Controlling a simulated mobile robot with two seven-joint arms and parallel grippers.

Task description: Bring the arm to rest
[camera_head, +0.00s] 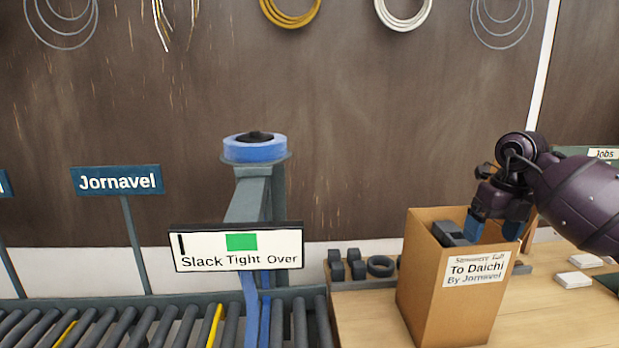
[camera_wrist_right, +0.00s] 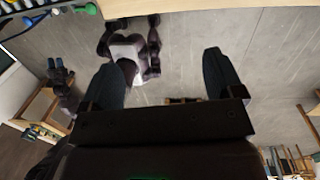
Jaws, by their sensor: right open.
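My right gripper (camera_head: 494,228) comes in from the right, pointing down with blue fingertips at the mouth of an open cardboard box (camera_head: 425,285). In the head view its tips overlap the box opening; how deep they reach is hard to tell. In the right wrist view the gripper (camera_wrist_right: 164,75) has its two fingers wide apart with nothing between them. A dark grey item (camera_head: 450,233) stands in the box, left of the fingers. The box's label (camera_head: 476,269) reads "To Daichi By Jornavel". My left gripper does not show in the head view.
The box stands on a wooden bench (camera_head: 560,315) with dark rings and blocks (camera_head: 379,266) behind it and white cards (camera_head: 574,280) to the right. A roller conveyor (camera_head: 150,325), a "Slack Tight Over" gauge (camera_head: 239,248) and a blue tape post (camera_head: 254,149) are left.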

